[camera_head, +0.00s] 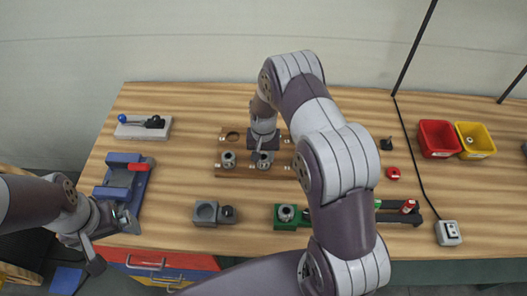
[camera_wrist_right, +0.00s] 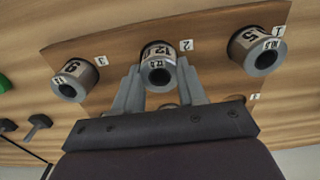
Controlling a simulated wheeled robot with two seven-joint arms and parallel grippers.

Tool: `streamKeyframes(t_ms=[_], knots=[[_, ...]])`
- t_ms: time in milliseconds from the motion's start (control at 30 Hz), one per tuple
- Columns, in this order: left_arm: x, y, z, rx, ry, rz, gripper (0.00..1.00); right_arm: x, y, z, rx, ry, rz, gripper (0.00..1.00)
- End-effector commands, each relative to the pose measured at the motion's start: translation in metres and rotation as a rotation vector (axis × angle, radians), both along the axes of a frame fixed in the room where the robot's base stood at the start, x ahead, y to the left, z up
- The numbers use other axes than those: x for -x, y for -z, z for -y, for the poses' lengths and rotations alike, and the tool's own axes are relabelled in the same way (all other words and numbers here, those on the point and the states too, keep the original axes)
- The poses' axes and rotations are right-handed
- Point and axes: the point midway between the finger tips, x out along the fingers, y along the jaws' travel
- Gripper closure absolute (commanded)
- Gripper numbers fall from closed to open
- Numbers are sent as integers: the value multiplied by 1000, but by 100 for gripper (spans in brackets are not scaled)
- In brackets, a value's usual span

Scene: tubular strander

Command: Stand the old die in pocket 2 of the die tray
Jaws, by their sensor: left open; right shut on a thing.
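The wooden die tray (camera_head: 240,172) lies mid-bench; its pocket labels 1, 2 and 3 show in the right wrist view. A grey ring-shaped die marked 12 (camera_wrist_right: 157,66) is between the fingers of my right gripper (camera_wrist_right: 158,82), beside label 2. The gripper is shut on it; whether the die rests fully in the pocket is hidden. A die marked 15 (camera_wrist_right: 258,50) is by label 1 and one marked 9 (camera_wrist_right: 75,80) by label 3. In the head view my right gripper (camera_head: 263,150) points down over the tray. My left gripper (camera_head: 128,221) is open and empty at the bench's left.
A blue fixture with a red part (camera_head: 125,178) stands near my left gripper. A grey block (camera_head: 205,212) and a green holder (camera_head: 288,222) lie before the tray. Red (camera_head: 437,138) and yellow (camera_head: 474,140) bins stand right. My right arm hides part of the bench.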

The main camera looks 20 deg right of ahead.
Motion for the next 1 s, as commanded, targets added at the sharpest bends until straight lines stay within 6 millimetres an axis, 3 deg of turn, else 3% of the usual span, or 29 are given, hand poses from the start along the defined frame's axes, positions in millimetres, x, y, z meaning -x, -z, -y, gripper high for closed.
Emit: streamKeyframes(t_ms=[167, 200, 233, 267, 533, 633, 1000], knots=[[0, 0, 0, 0, 0, 0, 0, -1, 0, 0, 0, 0, 3, 100], [0, 1, 0, 0, 0, 0, 0, 0, 1, 0, 0, 0, 1, 47], [0, 1, 0, 0, 0, 0, 0, 0, 1, 0, 0, 0, 1, 37], [0, 1, 0, 0, 0, 0, 0, 0, 1, 0, 0, 0, 1, 34], [0, 1, 0, 0, 0, 0, 0, 0, 0, 0, 0, 0, 1, 34], [0, 6, 0, 0, 0, 0, 0, -1, -10, 0, 0, 0, 3, 34], [0, 30, 0, 0, 0, 0, 0, -1, -99, 0, 1, 0, 4, 34]])
